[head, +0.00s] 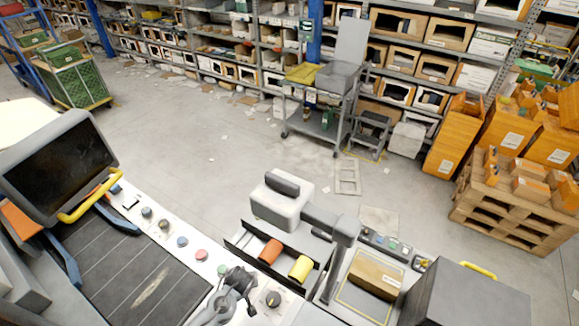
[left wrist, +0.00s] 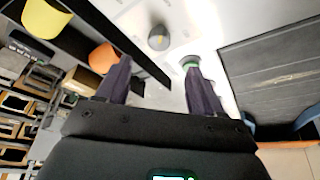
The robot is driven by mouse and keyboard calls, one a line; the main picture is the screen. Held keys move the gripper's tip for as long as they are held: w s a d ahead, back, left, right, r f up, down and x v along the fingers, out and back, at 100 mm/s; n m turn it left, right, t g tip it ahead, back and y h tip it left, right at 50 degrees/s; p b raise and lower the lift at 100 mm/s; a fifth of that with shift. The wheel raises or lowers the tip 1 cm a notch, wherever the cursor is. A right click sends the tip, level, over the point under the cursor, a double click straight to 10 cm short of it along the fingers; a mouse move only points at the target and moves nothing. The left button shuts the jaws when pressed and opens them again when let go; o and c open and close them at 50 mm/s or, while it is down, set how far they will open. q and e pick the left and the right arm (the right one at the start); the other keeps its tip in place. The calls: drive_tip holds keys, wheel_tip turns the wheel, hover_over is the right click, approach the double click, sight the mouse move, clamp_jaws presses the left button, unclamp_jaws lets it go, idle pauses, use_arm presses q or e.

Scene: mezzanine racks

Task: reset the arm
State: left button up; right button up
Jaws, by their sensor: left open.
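My left gripper (head: 246,284) is at the bottom middle of the head view, above the front of the white control counter (head: 185,263). In the left wrist view its two dark fingers (left wrist: 158,82) stand apart with nothing between them. A dark round knob (left wrist: 158,38) and a green button (left wrist: 190,62) are on the panel beyond the fingertips. The knob also shows in the head view (head: 272,299), just right of the gripper. My right gripper is in neither view.
A scanner post (head: 343,250) and a cardboard box (head: 375,274) stand further right. A monitor (head: 60,160) and a dark belt (head: 140,272) are left.

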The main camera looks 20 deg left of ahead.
use_arm(q)
drive_tip(key=s+d+f+g, duration=0.15)
drive_tip(key=s+f, duration=0.35)
drive_tip(key=s, duration=0.5)
drive_tip(key=s+d+r+h+p, duration=0.1)
drive_tip(key=s+d+r+h, duration=0.1)
drive_tip(key=s+d+r, duration=0.3)
drive_tip(key=s+r+m, duration=0.2)
drive_tip(key=r+m, duration=0.2)
drive_tip(key=r, duration=0.5)
drive_tip(key=s+d+r+m+t, duration=0.1)
drive_tip(key=s+r+m, duration=0.2)
drive_tip(key=r, duration=0.6)
drive_tip(key=shift+s+d+r+m+h, duration=0.3)
drive_tip(key=shift+r+m+h, duration=0.1)
drive_tip(key=shift+m, duration=0.7)
drive_tip(key=shift+t, duration=0.25)
